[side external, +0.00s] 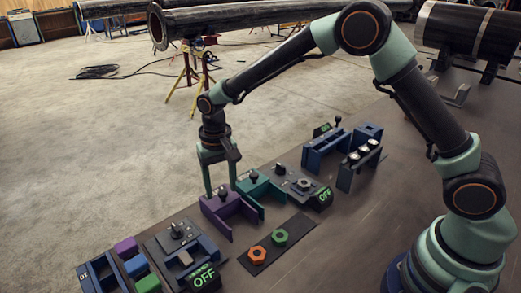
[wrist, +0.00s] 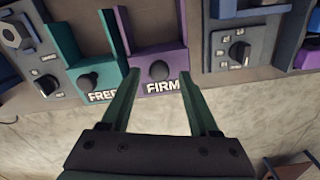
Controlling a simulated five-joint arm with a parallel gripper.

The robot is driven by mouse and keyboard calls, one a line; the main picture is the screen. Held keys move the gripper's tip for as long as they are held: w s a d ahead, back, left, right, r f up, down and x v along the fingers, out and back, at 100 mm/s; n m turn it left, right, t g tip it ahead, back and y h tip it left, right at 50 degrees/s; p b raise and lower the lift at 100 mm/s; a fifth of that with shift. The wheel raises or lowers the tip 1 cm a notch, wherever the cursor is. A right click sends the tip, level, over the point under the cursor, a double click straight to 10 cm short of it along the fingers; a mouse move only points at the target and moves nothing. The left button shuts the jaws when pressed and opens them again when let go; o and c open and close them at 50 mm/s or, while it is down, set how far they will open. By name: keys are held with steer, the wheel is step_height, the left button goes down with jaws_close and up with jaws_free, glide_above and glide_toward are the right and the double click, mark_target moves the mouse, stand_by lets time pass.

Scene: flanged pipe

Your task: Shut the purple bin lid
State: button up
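The purple bin (side external: 217,211) stands in the row on the table, left of the teal bin. It also shows in the wrist view (wrist: 149,30), with a dark round knob (wrist: 159,70) and the label FIRM on its near part. I cannot tell clearly which part is the lid or how far it stands open. My gripper (side external: 221,190) points down over the purple bin. Its two fingers are spread apart and empty. In the wrist view, my gripper (wrist: 148,76) has its fingertips on either side of the knob; contact is not clear.
The teal bin (wrist: 80,60), labelled FREE, stands close beside the purple one. Dial panels (side external: 180,240) with OFF displays stand on both sides. A dark mat (side external: 263,248) holds an orange nut (side external: 258,255) and a green nut (side external: 280,237). Blue racks (side external: 325,150) stand farther right.

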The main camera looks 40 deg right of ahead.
mark_target(222, 190)
step_height(222, 190, up, 12)
stand_by(0.6)
steer(key=s+d+r+n+t, duration=0.1)
steer(key=s+d+r+t, duration=0.2)
steer(key=s+d+r, duration=0.45)
steer(key=s+d+f+n+t, duration=0.1)
steer(key=s+d+n+t, duration=0.1)
steer(key=s+d, duration=0.5)
steer(key=s, duration=0.3)
steer(key=shift+s+d+f+t, duration=0.15)
steer(key=shift+d+f+t, duration=0.1)
steer(key=shift+t, duration=0.05)
